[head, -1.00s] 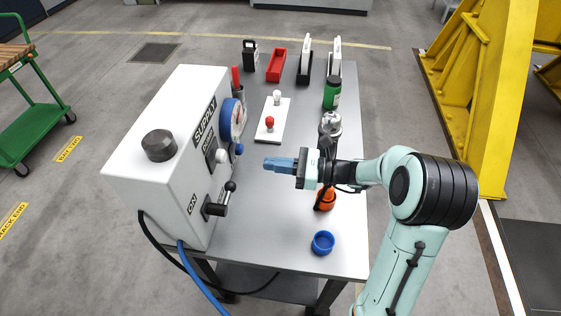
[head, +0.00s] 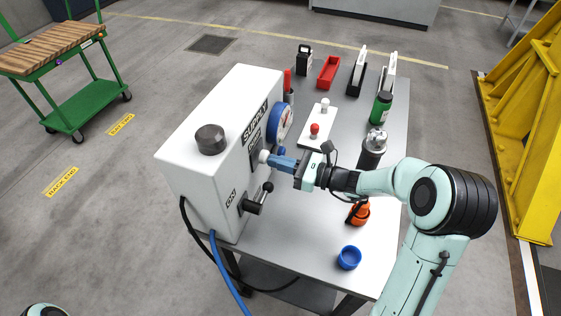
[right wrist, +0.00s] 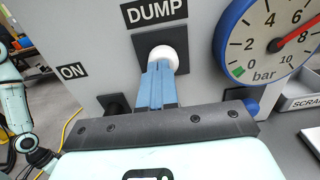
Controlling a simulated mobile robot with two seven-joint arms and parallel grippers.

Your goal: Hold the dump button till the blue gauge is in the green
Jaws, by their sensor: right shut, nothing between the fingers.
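The white supply box (head: 205,125) stands on the left side of the table. Its round white dump button (right wrist: 164,58) sits below the DUMP label; it also shows in the head view (head: 263,156). My right gripper (head: 273,161) is shut and empty, its blue fingertips (right wrist: 157,82) at the button's face, seemingly touching it. Whether the button is pressed in, I cannot tell. The blue-rimmed gauge (right wrist: 258,62) is right of the button. Its red needle points between 6 and 8 bar, away from the green mark at the low end. My left gripper is not in view.
A black-knobbed lever (head: 257,198) by the ON label is just below the button. Hoses hang from the box.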

